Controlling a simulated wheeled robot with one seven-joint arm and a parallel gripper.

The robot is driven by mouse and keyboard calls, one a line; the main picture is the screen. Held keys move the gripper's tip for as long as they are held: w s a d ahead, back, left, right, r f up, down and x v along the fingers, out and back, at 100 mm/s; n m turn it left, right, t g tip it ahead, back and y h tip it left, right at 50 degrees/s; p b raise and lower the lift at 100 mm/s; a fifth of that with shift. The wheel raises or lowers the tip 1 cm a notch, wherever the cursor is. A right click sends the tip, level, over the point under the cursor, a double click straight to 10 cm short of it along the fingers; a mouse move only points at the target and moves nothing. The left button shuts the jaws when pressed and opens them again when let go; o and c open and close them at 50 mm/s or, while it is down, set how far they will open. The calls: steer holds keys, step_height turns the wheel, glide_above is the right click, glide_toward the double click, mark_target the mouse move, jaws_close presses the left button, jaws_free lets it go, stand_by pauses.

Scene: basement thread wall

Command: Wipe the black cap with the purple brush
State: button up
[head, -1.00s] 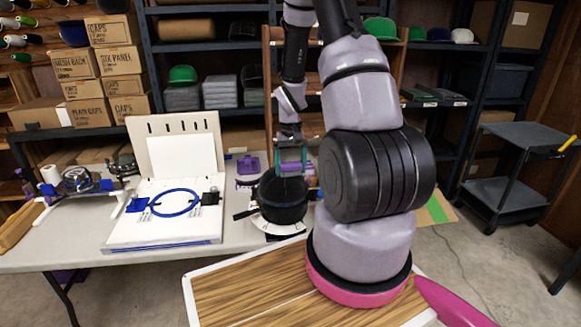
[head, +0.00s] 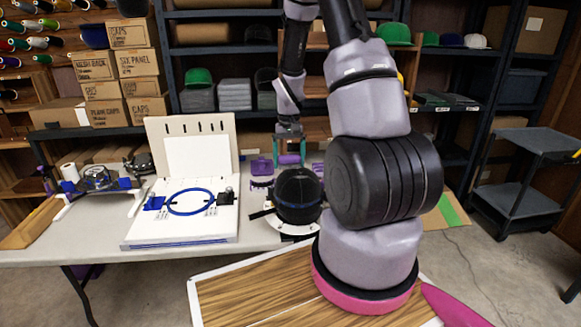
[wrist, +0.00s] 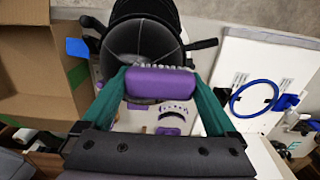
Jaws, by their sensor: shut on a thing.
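The black cap (head: 299,192) sits on a round white-based holder on the table, and its crown also fills the upper part of the wrist view (wrist: 143,48). My gripper (head: 289,162) is shut on the purple brush (wrist: 160,84), with a teal finger at each end of its block. The pale bristles point toward the cap in the wrist view. In the head view the brush (head: 289,160) is just behind and above the cap's top, slightly to its left. I cannot tell whether the bristles touch the cap.
A white board with a blue hoop (head: 190,202) stands left of the cap, a clamp device (head: 97,180) farther left. Purple items (head: 261,167) lie behind the cap. An open cardboard box (wrist: 35,65) shows in the wrist view. Shelves (head: 220,60) stand behind the table (head: 60,245).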

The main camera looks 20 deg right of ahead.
mark_target(290, 155)
steer(key=shift+r, duration=2.2)
steer(key=shift+d, duration=0.1)
